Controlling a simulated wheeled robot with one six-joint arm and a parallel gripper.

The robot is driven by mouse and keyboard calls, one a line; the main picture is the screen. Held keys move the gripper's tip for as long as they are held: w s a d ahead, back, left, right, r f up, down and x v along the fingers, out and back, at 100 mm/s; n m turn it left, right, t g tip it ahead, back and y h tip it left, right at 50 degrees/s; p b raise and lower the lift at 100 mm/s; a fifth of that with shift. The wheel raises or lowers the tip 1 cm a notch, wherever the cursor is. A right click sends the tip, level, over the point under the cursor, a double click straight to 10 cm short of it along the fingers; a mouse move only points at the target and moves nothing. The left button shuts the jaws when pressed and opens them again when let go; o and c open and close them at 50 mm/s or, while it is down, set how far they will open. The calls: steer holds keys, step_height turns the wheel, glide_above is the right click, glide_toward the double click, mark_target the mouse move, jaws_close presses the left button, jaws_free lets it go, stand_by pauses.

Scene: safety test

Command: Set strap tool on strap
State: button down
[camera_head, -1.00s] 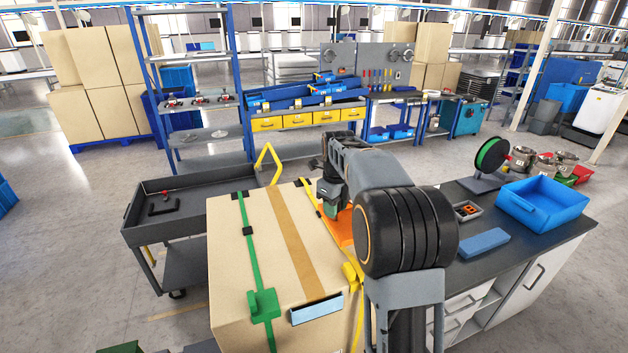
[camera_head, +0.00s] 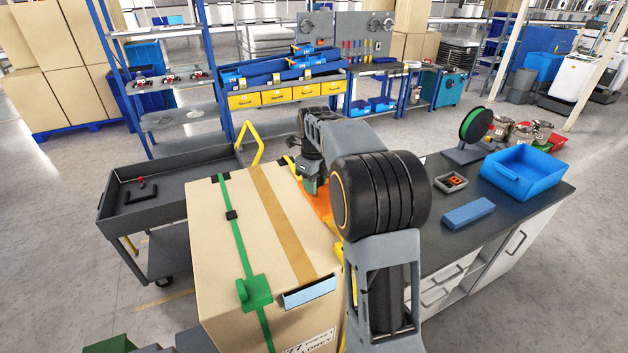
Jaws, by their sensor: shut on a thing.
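A large cardboard box (camera_head: 215,300) stands in front of me with a green strap (camera_head: 239,240) running over its top and down its front. A green buckle-like block (camera_head: 255,292) sits on that strap near the front edge. A yellow strap (camera_head: 338,250) shows at the box's right side, mostly hidden by my arm. My gripper (camera_head: 311,180) is over the far right part of the box top, shut on what appears to be the strap tool. An orange piece (camera_head: 317,203) shows just below it; whether it is part of the tool or touches the box I cannot tell.
A dark cart (camera_head: 125,212) stands left of the box. A dark workbench (camera_head: 425,250) on the right carries a blue bin (camera_head: 520,172), a blue block (camera_head: 468,213) and a green-and-black reel (camera_head: 476,125). Shelves (camera_head: 190,145) stand behind. Floor is open at far left.

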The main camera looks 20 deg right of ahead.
mark_target(315, 198)
steer(key=shift+f+b, duration=2.4)
steer(key=shift+f, duration=1)
steer(key=shift+c, duration=2)
jaws_free()
steer(key=shift+f, duration=0.1)
steer(key=shift+r+p, duration=3)
steer(key=shift+r, duration=0.6)
